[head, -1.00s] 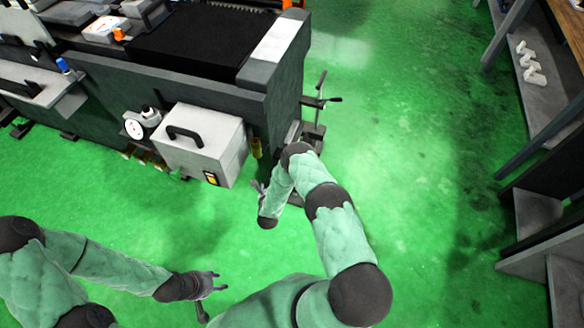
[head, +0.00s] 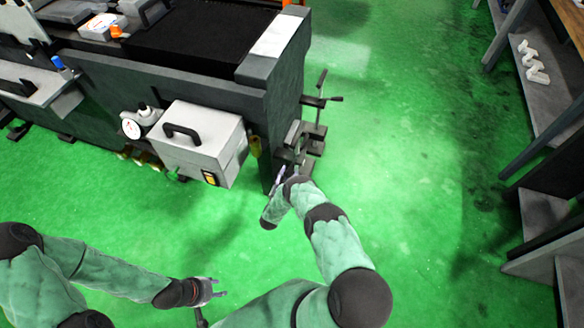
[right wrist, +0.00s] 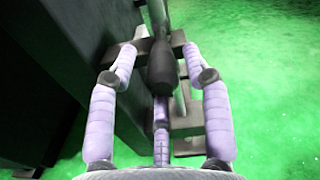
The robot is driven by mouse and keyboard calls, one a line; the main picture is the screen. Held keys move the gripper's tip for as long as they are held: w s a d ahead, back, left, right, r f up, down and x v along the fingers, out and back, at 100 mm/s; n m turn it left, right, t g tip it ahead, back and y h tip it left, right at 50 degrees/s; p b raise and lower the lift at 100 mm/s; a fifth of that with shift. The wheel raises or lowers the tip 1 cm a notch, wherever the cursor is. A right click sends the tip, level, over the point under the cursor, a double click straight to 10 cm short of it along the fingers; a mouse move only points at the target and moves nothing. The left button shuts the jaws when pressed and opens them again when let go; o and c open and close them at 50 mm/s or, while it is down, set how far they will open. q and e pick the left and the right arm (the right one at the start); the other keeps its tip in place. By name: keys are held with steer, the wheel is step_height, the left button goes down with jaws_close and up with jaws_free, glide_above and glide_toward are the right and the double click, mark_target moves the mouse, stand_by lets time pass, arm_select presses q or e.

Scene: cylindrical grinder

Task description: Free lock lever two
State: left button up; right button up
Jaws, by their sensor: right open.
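Dark clamp-like lever hardware (head: 312,133) is on the end of the grinder (head: 180,70). An upper lever with a black grip (head: 335,99) sticks out to the right. In the right wrist view, a lever with a dark rounded grip (right wrist: 163,72) stands between the fingers of my right gripper (right wrist: 160,62). Those fingers are apart, on either side of the grip; contact cannot be told. In the head view my right gripper (head: 284,176) is small beside the lower hardware, partly hidden by its wrist. My left gripper (head: 216,287) is empty over the floor, fingers apart. I cannot tell which lever is number two.
A grey box with a black handle (head: 197,143) juts from the grinder's front, left of my right arm. A yellow item (head: 254,144) hangs beside it. Shelving (head: 545,120) stands at the far right. The green floor (head: 420,180) between is clear.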

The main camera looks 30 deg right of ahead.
mark_target(296, 156)
steer(key=shift+b+x, duration=0.9)
steer(key=shift+x, duration=1.9)
jaws_close()
